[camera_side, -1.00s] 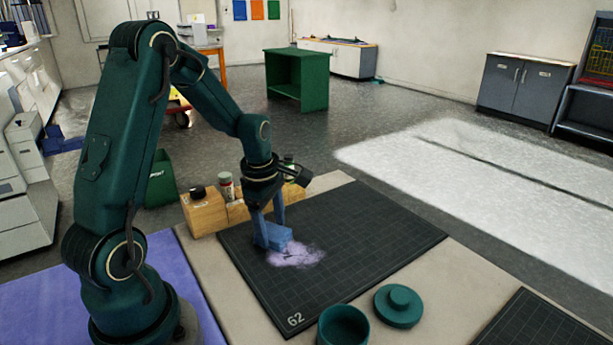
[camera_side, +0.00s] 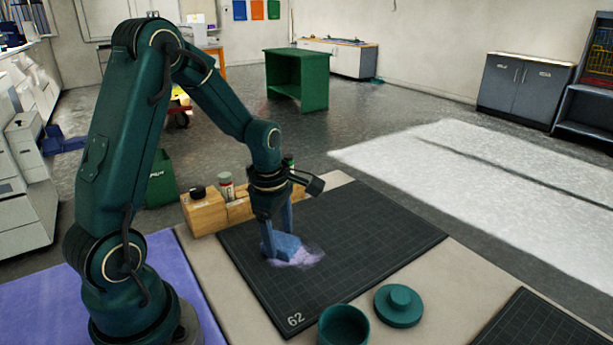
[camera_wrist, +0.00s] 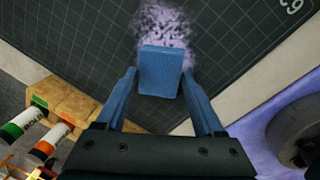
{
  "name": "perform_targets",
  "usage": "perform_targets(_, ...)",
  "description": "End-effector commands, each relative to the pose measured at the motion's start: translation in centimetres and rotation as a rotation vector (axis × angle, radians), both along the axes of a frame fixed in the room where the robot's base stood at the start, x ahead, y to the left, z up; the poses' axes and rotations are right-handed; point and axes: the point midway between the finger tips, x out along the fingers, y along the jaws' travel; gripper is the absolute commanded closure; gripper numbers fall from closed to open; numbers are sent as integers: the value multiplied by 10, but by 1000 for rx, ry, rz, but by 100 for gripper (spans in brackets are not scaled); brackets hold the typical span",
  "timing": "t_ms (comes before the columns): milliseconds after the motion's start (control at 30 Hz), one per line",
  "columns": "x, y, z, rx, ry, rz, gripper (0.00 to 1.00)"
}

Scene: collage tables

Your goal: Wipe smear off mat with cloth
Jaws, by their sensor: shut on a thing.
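A dark gridded mat (camera_side: 365,235) marked 62 lies on the beige table. A pale lilac smear (camera_side: 308,257) sits on its left part and also shows in the wrist view (camera_wrist: 163,22), above the cloth. My gripper (camera_side: 279,246) is shut on the blue folded cloth (camera_side: 288,244), low at the mat over part of the smear. The wrist view shows the cloth (camera_wrist: 160,72) between the two blue fingers. The cloth hides some of the smear, and its underside is not visible.
Wooden blocks (camera_side: 205,213) with small jars stand at the mat's far left edge. A green round pot (camera_side: 343,328) and a green lid (camera_side: 399,306) sit in front of the mat. A second dark mat (camera_side: 540,325) lies at lower right. The right half of the mat is clear.

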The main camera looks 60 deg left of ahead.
Motion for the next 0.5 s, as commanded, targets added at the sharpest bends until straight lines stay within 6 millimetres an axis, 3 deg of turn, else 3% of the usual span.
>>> perform_targets(200, 1, -17, -1, 1, -1, -4, 84)
perform_targets(500, 0, -26, -1, 1, -1, -2, 84)
